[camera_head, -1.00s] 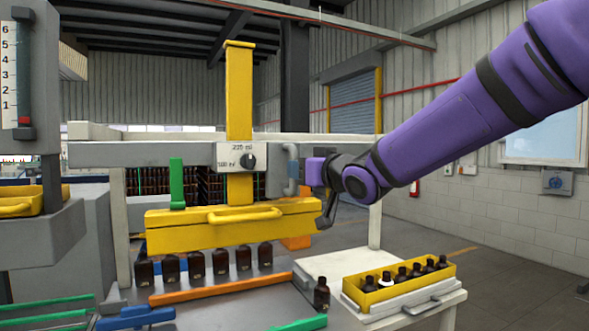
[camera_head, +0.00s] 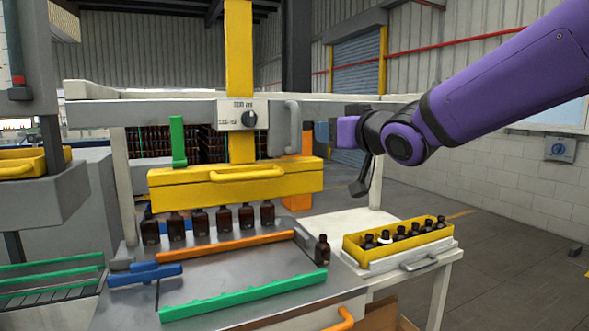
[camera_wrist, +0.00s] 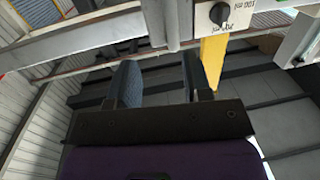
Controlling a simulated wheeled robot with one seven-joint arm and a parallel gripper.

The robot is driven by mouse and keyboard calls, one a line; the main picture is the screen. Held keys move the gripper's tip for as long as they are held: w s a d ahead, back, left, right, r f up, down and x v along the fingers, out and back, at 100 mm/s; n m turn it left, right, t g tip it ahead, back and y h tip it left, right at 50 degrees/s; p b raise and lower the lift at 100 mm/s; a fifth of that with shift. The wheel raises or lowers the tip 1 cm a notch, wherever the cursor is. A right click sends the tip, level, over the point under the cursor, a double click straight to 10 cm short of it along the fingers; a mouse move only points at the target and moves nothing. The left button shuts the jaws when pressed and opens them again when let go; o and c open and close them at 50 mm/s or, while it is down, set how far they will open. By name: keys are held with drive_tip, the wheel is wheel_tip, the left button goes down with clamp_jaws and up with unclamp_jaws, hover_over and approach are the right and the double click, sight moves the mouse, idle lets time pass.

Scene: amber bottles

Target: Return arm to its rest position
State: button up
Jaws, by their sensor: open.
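My gripper (camera_head: 333,133) is at the end of the purple arm, in the air to the right of the machine's grey side handle (camera_head: 287,128). In the wrist view its two fingers (camera_wrist: 160,84) stand apart with nothing between them. Below and right of it, a yellow crate (camera_head: 398,250) holds several dark bottles on the white side table. A row of amber bottles (camera_head: 224,219) stands under the yellow machine head (camera_head: 236,186). One single bottle (camera_head: 322,250) stands at the right end of the metal deck.
The grey crossbeam with the volume dial (camera_head: 249,119) is left of my gripper and shows above the fingers in the wrist view. Orange (camera_head: 223,246) and green (camera_head: 243,297) rails lie on the deck.

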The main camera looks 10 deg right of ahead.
drive_tip(key=s+d+f+m+g+h, duration=0.25)
drive_tip(key=s+d+f+h, duration=0.2)
drive_tip(key=s+d, duration=0.35)
drive_tip(key=s+d+f+m+g+h, duration=0.1)
drive_tip(key=s+d+f+g, duration=0.3)
drive_tip(key=s, duration=0.6)
drive_tip(key=s+d+f+m+g+h, duration=0.1)
drive_tip(key=s+d+f+g, duration=0.3)
drive_tip(key=s, duration=0.6)
wheel_tip(320, 180, down, 2)
drive_tip(key=shift+f+m+h, duration=0.1)
drive_tip(key=shift+m+h, duration=0.25)
drive_tip(key=shift+h, duration=0.1)
